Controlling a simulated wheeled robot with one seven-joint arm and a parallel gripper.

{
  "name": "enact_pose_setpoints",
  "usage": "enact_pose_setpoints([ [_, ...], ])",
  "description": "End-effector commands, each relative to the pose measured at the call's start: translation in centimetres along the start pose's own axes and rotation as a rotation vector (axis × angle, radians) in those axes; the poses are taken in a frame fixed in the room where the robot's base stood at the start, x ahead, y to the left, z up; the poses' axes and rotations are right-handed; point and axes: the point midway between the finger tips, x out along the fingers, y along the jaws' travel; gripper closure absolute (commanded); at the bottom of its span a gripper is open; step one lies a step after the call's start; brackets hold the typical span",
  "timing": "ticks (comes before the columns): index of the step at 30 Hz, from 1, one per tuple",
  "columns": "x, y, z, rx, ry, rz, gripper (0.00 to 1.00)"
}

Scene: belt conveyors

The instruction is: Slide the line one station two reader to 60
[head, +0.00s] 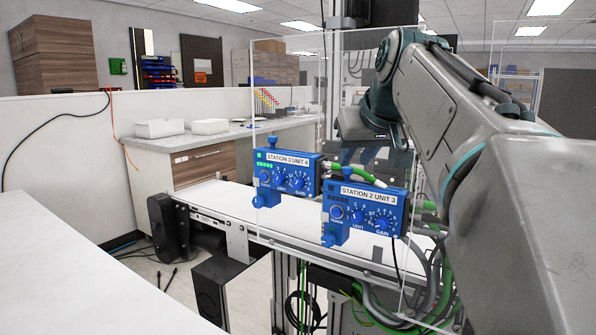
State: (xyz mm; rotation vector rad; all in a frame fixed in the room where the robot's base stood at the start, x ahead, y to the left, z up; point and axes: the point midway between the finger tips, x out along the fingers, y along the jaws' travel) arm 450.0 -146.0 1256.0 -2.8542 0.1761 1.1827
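A blue reader box labelled "STATION 2 UNIT 3" (365,208) is at centre right in the head view, beside the conveyor. It has round blue dials on its face and a blue knob below its left end. Its scale marks are too small to read. A similar blue box labelled "STATION 3 UNIT 4" (287,176) sits to its left and farther back, with small green lights. No line number is readable on either. My arm comes in from the right and bends down behind the boxes. My gripper (372,156) seems to be the dark part there; its fingers cannot be made out.
A white conveyor belt (222,202) runs behind the boxes. Clear panels (318,110) stand around them. Green and grey cables (440,285) hang at lower right. A white surface (75,270) fills the lower left. A bench (150,143) stands behind.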

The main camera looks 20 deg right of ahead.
Motion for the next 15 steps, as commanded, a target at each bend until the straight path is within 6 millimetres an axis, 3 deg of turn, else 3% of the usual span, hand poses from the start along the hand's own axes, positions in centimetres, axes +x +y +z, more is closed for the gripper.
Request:
enact_pose_setpoints([
  [6,3.4,0.0,0.1,0.000,-0.002,-0.001,0.74],
  [15,4.5,0.0,0.0,0.001,0.001,0.000,0.74],
])
